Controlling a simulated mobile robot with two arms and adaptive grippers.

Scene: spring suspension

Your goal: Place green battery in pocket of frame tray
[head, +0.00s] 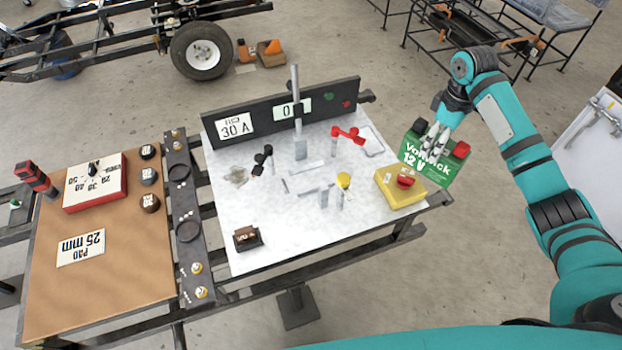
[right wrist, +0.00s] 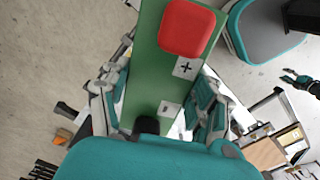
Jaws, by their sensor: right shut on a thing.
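The green battery (head: 427,161), marked 12 V, has a black and a red cap and is held in the air just off the right edge of the white worktop. My right gripper (head: 435,142) is shut on its upper part, between the caps. In the right wrist view the battery (right wrist: 160,75) shows its red cap and plus and minus labels between the fingers (right wrist: 165,110). A small teal and black gripper, likely my left one (right wrist: 292,78), shows at the right of that view; its jaw state is unclear. I cannot tell for certain which thing is the frame tray.
The white worktop (head: 275,245) carries a yellow box with a red knob (head: 400,187), a grey upright post (head: 298,110), a red clamp (head: 348,135) and a dark back panel (head: 350,95). A brown board (head: 120,270) lies left. A wheeled black frame (head: 110,45) stands behind.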

